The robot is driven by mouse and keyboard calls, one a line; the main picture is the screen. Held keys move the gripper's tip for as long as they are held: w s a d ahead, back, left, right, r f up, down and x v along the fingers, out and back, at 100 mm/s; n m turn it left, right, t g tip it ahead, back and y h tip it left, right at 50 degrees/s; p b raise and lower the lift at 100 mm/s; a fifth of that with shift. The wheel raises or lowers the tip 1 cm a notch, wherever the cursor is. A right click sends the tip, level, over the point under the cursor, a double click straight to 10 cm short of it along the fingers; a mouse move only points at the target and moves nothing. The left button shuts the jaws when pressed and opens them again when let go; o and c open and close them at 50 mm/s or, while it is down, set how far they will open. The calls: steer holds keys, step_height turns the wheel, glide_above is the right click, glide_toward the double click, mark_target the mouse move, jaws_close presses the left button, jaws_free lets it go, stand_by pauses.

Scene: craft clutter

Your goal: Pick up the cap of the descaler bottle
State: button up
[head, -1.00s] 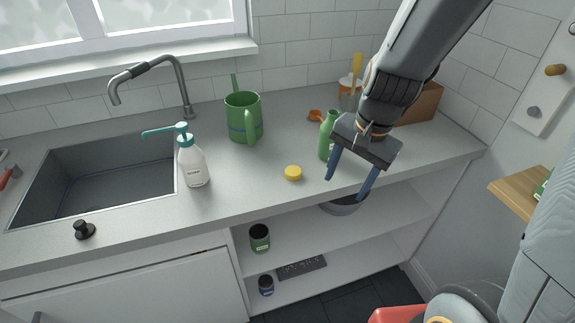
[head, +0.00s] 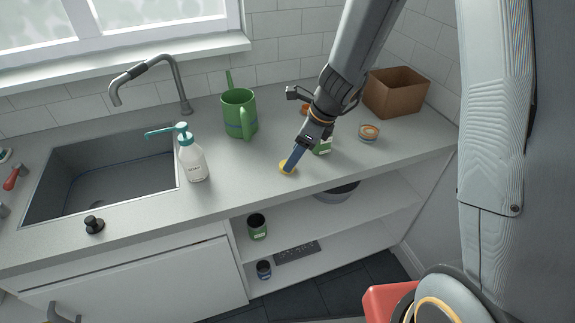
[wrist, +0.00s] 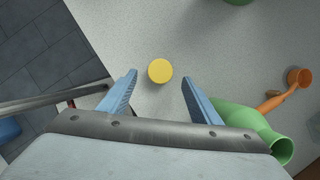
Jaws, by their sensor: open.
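The yellow round cap (head: 284,168) lies flat on the grey counter near its front edge. In the wrist view the cap (wrist: 160,70) sits between the fingertips, with clear counter on both sides of it. My gripper (head: 290,162) is open and points down at the cap; its blue fingers partly cover the cap in the head view. The wrist view shows my gripper (wrist: 160,77) empty, with neither finger touching the cap.
An orange scoop-like item (wrist: 297,77) lies beside the bottle. A small tin (head: 369,132) and a cardboard box (head: 397,92) stand to the right. A green watering can (head: 238,117), a pump bottle (head: 192,162) and the sink (head: 110,175) are left. Counter left of the cap is clear.

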steer(key=shift+x, duration=1.8)
steer(key=shift+c, duration=0.5)
steer(key=c, duration=1)
